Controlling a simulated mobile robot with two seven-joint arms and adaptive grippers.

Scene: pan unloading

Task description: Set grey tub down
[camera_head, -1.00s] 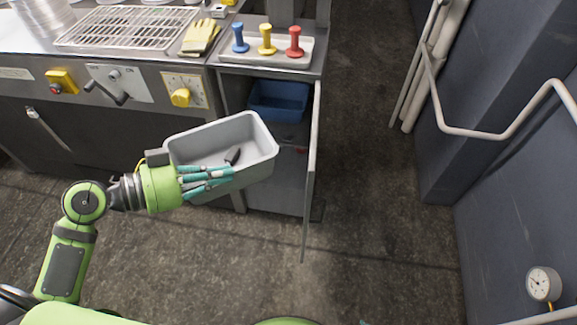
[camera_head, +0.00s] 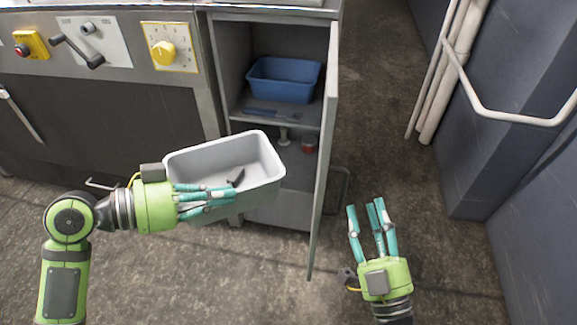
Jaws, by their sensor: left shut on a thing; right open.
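The grey tub (camera_head: 255,190) is held in the air in front of the open cabinet. It is roughly level, and a small dark object (camera_head: 237,177) lies inside it. My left gripper (camera_head: 207,198) is shut on the tub's near left side, with its teal fingers across the front wall. My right gripper (camera_head: 372,215) is open and empty, to the right of the cabinet door with its fingers pointing up the picture. The far lower part of the cabinet behind the tub is hidden.
The open cabinet holds a blue bin (camera_head: 284,80) and a blue utensil (camera_head: 272,114) on its shelf, and a red item (camera_head: 309,144) below. The cabinet door (camera_head: 323,165) stands open between tub and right gripper. A white pipe rail (camera_head: 510,118) runs at right. The floor is clear.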

